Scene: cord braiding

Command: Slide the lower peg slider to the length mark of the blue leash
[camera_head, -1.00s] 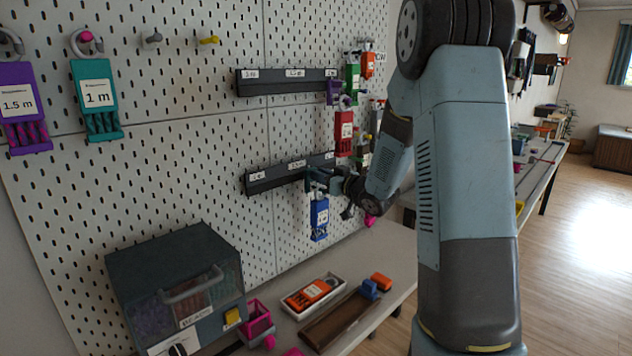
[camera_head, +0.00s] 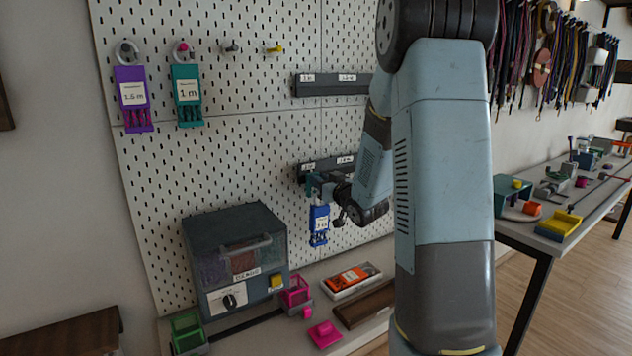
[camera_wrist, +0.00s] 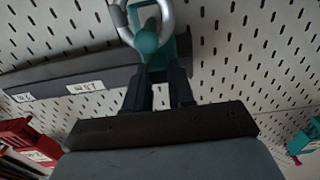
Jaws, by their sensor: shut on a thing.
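The lower rail (camera_head: 330,163) is a dark bar with white length labels on the pegboard. My gripper (camera_head: 318,184) is at its left part, a little right of the leftmost label (camera_head: 308,167). The blue leash card (camera_head: 319,226) hangs just below my gripper. In the wrist view my gripper (camera_wrist: 160,88) is shut on the teal peg slider (camera_wrist: 158,58), beside the rail (camera_wrist: 60,78). A grey ring (camera_wrist: 119,15) loops around the teal peg. The blue card is out of the wrist view. The label writing is too small to read surely.
An upper rail (camera_head: 330,84) runs above. Purple (camera_head: 132,98) and teal (camera_head: 187,95) cards hang at the upper left. A grey machine (camera_head: 235,257) stands below left, beside a tray with an orange card (camera_head: 346,280). My arm hides the rails' right parts.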

